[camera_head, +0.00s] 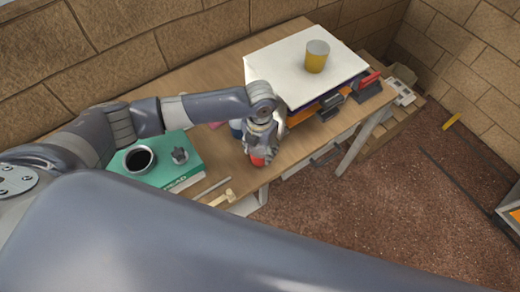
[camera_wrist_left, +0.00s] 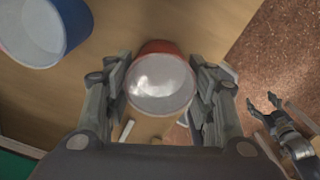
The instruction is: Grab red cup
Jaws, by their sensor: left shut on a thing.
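The red cup (camera_head: 259,160) is at the front edge of the wooden table, mostly hidden below my left gripper (camera_head: 262,143) in the head view. In the left wrist view the cup (camera_wrist_left: 160,82) shows its pale, round inside and a red side. The fingers of my left gripper (camera_wrist_left: 162,100) are on both sides of it, shut on it. My right gripper (camera_wrist_left: 263,107) shows at the right of the left wrist view, over the brown floor, fingers apart and empty. I cannot tell whether the cup is lifted off the table.
A blue cup (camera_wrist_left: 62,22) stands close by. A green box (camera_head: 190,172) carries a dark-filled cup (camera_head: 139,159). A yellow cup (camera_head: 317,56) stands on a white-topped stack (camera_head: 285,70). A stapler-like red and black tool (camera_head: 367,82) lies right of it.

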